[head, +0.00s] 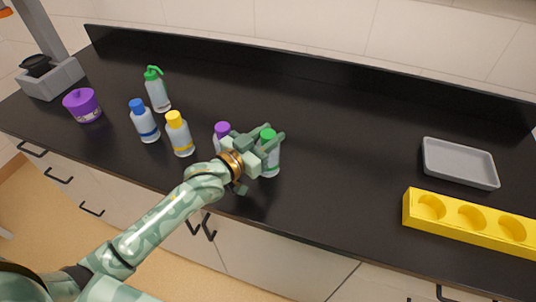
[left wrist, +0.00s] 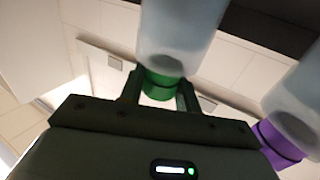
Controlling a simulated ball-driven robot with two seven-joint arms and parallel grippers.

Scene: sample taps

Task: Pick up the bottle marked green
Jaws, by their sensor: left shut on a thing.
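The green-marked bottle (head: 271,160) has a green cap and a clear-grey body, and stands on the black counter at the front middle. My left gripper (head: 262,145) is shut on it near the cap, its fingers on either side. In the left wrist view the green cap and band of the bottle (left wrist: 163,80) show between the fingers (left wrist: 160,92). I cannot tell whether its base is off the counter. The purple-capped bottle (head: 222,129) stands just left of it, partly hidden by my gripper. My right gripper is not in view.
A yellow-capped bottle (head: 179,135), a blue-capped bottle (head: 145,122), a green-topped spray bottle (head: 157,90) and a purple jar (head: 82,105) stand to the left. A grey tray (head: 460,162) and a yellow rack with round holes (head: 470,222) lie at the right. The counter between is clear.

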